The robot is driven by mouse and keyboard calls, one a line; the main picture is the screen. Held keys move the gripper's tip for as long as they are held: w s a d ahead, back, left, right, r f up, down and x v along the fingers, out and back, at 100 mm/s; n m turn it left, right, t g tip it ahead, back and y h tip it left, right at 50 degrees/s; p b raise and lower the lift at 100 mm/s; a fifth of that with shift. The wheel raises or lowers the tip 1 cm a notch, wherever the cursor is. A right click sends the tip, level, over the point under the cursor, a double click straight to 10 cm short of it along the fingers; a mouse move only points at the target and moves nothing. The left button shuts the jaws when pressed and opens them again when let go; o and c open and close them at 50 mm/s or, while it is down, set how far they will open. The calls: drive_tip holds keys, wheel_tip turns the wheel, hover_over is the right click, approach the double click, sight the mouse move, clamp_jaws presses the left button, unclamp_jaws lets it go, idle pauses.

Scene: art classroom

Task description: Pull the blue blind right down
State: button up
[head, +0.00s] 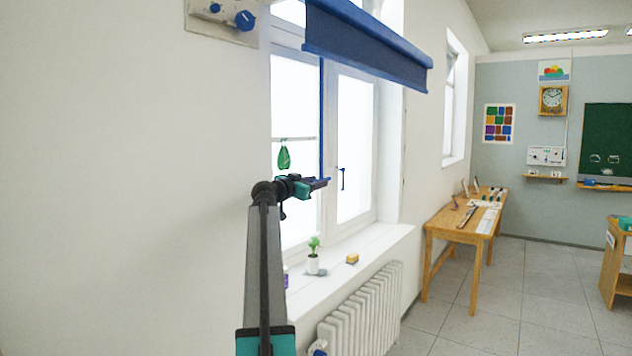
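The blue blind (365,50) hangs across the top of the window in the head view, with only a short stretch of cloth down. Its bottom edge is well above the sill. A thin blue cord or rod (321,120) hangs straight down from near the blind's left part. My gripper (322,183) is at the lower end of this cord, in front of the window. The fingers overlap the cord's end in the picture. They are small and seen from the side, so I cannot tell whether they are closed on it.
The white sill (350,245) below holds a potted plant (313,255) and a yellow sponge (352,259). A radiator (365,315) stands under it. A green ornament (284,158) hangs at the window. A wooden table (460,228) stands beyond; the tiled floor there is clear.

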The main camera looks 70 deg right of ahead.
clamp_jaws()
idle(0.3)
drive_tip(key=shift+f, duration=0.15)
